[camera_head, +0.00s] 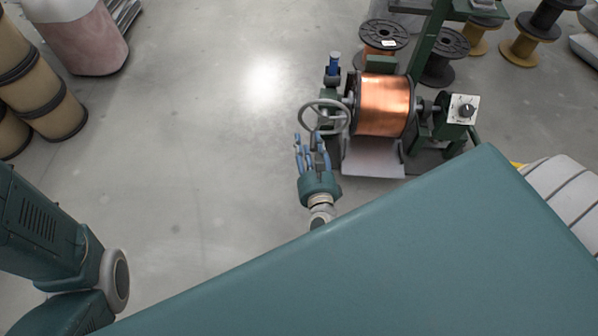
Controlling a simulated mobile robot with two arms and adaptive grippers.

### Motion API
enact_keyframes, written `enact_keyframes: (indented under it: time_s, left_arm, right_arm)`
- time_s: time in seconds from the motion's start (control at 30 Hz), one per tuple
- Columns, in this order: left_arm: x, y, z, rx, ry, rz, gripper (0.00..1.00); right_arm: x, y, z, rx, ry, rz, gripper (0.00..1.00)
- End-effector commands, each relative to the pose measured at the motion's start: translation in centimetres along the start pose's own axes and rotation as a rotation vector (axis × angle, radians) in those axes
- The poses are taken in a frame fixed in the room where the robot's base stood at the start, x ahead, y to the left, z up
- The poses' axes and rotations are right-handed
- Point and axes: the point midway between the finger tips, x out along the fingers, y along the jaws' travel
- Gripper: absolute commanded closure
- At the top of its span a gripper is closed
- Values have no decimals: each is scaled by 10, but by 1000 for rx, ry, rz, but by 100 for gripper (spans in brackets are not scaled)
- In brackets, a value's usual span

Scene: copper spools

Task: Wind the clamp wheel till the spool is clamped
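The clamp wheel (322,102) is a grey spoked handwheel on the left end of a dark green winding stand. The spool (385,105), wound with shiny copper wire, sits in the stand just right of the wheel, its axis roughly level. My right gripper (312,140) reaches up from below, its blue-padded fingers at the lower edge of the wheel. The fingers look somewhat apart; whether they touch or hold the rim or a handle there I cannot tell. My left arm shows at the lower left, but its gripper is out of view.
A control box (462,109) with a black dial is on the stand's right. A pale plate (373,157) lies under the spool. Other spools (383,36) stand behind, and large tan rolls (35,90) at the far left. The grey floor (200,150) left of the stand is clear.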

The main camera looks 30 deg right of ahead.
Motion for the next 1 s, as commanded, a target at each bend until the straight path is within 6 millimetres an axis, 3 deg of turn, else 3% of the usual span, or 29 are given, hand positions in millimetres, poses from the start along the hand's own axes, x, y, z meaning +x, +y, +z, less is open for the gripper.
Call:
enact_keyframes:
  time_s: [0.03, 0.7, 1.0]
  left_arm:
    - [16, -3, 6, 0, 0, 0, 60]
    - [120, -25, 42, 0, 0, 0, 60]
    - [152, -31, 53, 0, 0, 0, 60]
  right_arm:
    - [-4, 0, 9, -56, 6, 25, 61]
    - [-67, 39, 8, -822, 14, 378, 61]
    - [-98, 48, -2, -1082, -16, 517, 61]
